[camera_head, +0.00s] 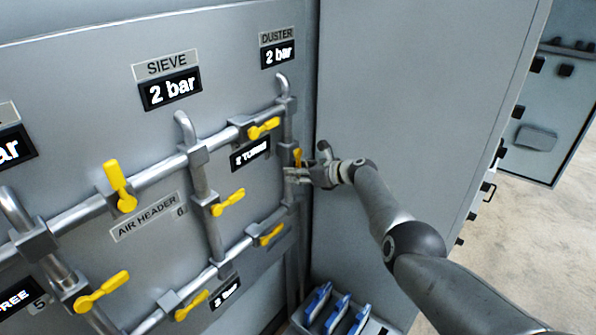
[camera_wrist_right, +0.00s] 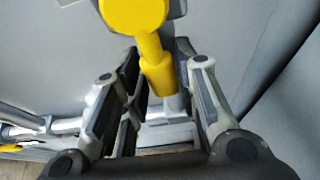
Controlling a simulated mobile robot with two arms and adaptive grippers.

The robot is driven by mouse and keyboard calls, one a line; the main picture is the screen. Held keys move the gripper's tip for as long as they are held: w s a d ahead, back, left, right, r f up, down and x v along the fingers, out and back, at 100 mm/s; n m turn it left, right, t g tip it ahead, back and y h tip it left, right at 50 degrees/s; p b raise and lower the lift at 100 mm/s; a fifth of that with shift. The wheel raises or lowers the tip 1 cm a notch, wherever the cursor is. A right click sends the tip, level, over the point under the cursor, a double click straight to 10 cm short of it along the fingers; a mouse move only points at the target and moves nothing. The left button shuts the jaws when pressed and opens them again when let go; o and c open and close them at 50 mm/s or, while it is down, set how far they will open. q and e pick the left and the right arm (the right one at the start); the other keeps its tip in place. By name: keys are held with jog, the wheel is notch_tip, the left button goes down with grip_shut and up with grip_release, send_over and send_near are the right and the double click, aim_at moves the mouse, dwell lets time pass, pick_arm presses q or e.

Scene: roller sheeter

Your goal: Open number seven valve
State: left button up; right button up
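The panel carries several yellow valve handles on grey pipes. The one by my right gripper (camera_head: 294,176) is a yellow handle (camera_head: 297,157) on the rightmost vertical pipe, below the DUSTER 2 bar display (camera_head: 278,53). I cannot read a number seven by it; the gripper covers part of that pipe. In the right wrist view the yellow handle (camera_wrist_right: 157,68) stands between the two spread fingers, with its round end nearer the top. The right gripper is open, and gaps show between handle and fingers. My left gripper is not in view.
Other yellow handles sit close by, at the upper pipe (camera_head: 264,128), the lower pipe (camera_head: 271,235) and the middle vertical pipe (camera_head: 228,202). A tall grey cabinet side (camera_head: 420,100) stands to the right. Blue-edged items (camera_head: 335,310) lie below in a bin.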

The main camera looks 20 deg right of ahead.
jog(key=shift+o, duration=0.8)
jog(key=shift+r, duration=0.2)
jog(key=shift+d, duration=0.1)
jog(key=shift+d, duration=0.1)
jog(key=v, duration=1.1)
jog(key=shift+s, duration=0.35)
jog(key=shift+d+r, duration=0.1)
